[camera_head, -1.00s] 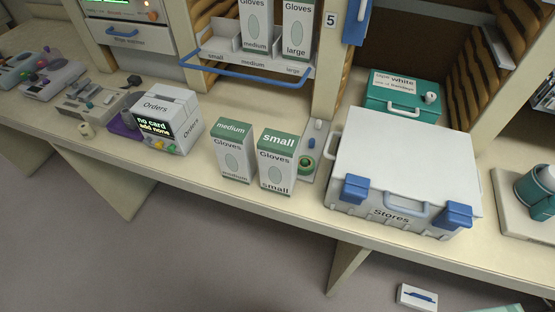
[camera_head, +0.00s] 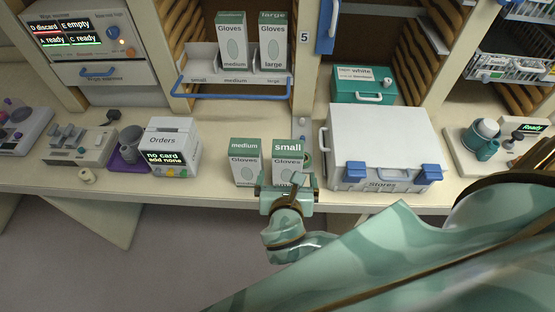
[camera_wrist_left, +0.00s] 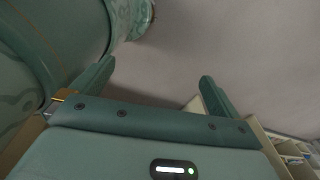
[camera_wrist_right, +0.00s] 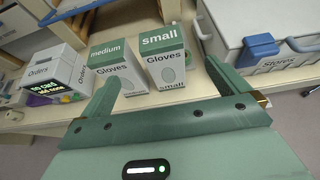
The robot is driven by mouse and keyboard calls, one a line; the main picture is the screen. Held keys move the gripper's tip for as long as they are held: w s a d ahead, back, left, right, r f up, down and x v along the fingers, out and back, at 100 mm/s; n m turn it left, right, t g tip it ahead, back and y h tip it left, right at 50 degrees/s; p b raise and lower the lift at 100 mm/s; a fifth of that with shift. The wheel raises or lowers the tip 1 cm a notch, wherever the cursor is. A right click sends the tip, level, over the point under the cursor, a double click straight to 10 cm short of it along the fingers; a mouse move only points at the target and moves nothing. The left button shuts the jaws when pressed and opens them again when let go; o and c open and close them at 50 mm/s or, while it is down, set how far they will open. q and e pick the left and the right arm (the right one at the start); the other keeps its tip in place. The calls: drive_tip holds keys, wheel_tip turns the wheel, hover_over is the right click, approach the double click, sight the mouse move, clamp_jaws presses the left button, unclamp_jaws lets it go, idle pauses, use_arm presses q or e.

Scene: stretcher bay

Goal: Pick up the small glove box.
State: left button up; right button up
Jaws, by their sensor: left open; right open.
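The small glove box (camera_head: 288,150) is a white carton with a green top, upright near the front edge of the counter. It also shows in the right wrist view (camera_wrist_right: 165,64), ahead of the fingers. My right gripper (camera_head: 288,182) is open and empty just in front of it and hides its lower part. In the right wrist view the open fingers (camera_wrist_right: 161,84) reach toward the box, which stands nearer the right finger. My left gripper (camera_wrist_left: 157,72) is open and empty, facing the grey floor in its wrist view. It is not in the head view.
A medium glove box (camera_head: 245,162) stands close at the left of the small one. The white Stores case (camera_head: 380,140) with blue latches is close at the right. An Orders device (camera_head: 172,142) stands farther left. A glove rack (camera_head: 200,62) is behind.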

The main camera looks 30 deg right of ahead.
sight(288, 151)
drive_tip(key=x, duration=1)
drive_tip(key=shift+w, duration=0.25)
drive_tip(key=shift+w+d+f, duration=0.15)
drive_tip(key=shift+d, duration=0.05)
drive_tip(key=x, duration=0.5)
drive_tip(key=c, duration=1.5)
use_arm(q)
drive_tip(key=shift+w+d, duration=0.1)
drive_tip(key=shift+d, duration=0.5)
use_arm(e)
drive_tip(key=shift+c, duration=0.2)
drive_tip(key=shift+r, duration=0.2)
